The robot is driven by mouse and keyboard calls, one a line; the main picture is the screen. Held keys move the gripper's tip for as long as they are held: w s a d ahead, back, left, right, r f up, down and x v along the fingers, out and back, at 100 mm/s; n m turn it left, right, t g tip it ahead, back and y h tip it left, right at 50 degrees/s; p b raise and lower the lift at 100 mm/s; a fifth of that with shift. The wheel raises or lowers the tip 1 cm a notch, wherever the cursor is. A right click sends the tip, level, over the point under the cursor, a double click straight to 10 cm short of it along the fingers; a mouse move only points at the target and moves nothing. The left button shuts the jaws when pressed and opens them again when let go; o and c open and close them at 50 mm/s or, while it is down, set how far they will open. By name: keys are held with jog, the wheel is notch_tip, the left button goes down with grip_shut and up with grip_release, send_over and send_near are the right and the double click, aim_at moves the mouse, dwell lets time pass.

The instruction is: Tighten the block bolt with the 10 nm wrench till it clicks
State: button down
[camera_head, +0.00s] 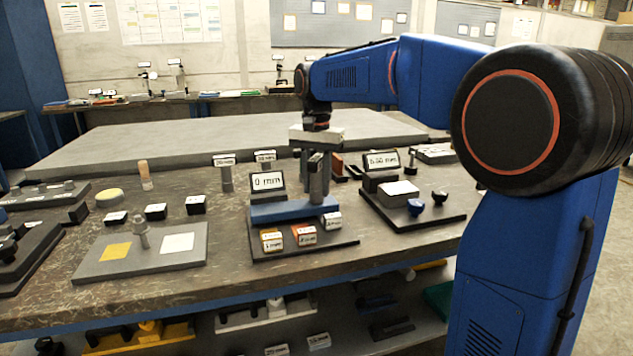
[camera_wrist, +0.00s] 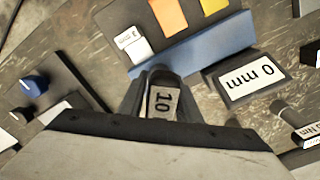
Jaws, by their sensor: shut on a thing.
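My gripper (camera_head: 318,165) points down over the right end of a blue block (camera_head: 285,211), with its fingers closed around a dark grey upright tool. In the wrist view the tool's top label reads "10" (camera_wrist: 162,102), matching the 10 nm wrench; it sits between the fingertips beside the blue block (camera_wrist: 195,44). The wrench's shaft (camera_head: 316,188) shows below my fingers in the head view. Its lower end is at or just above the block; I cannot tell if it touches. The block bolt is not visible. A display reading "0 mm" (camera_head: 267,181) stands behind the block.
Two labelled grey posts (camera_head: 226,177) stand behind left. A second display (camera_head: 381,161) and a blue knob (camera_head: 416,207) are at right. A grey plate (camera_head: 98,262) lies at left.

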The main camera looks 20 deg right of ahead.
aim_at(317, 157)
dwell(0.4)
jog(key=m, duration=0.4)
dwell(0.4)
jog(key=shift+m, duration=2)
jog(key=m, duration=0.2)
jog(key=shift+m, duration=0.3)
jog(key=shift+n, duration=0.5)
jog(key=shift+r, duration=3)
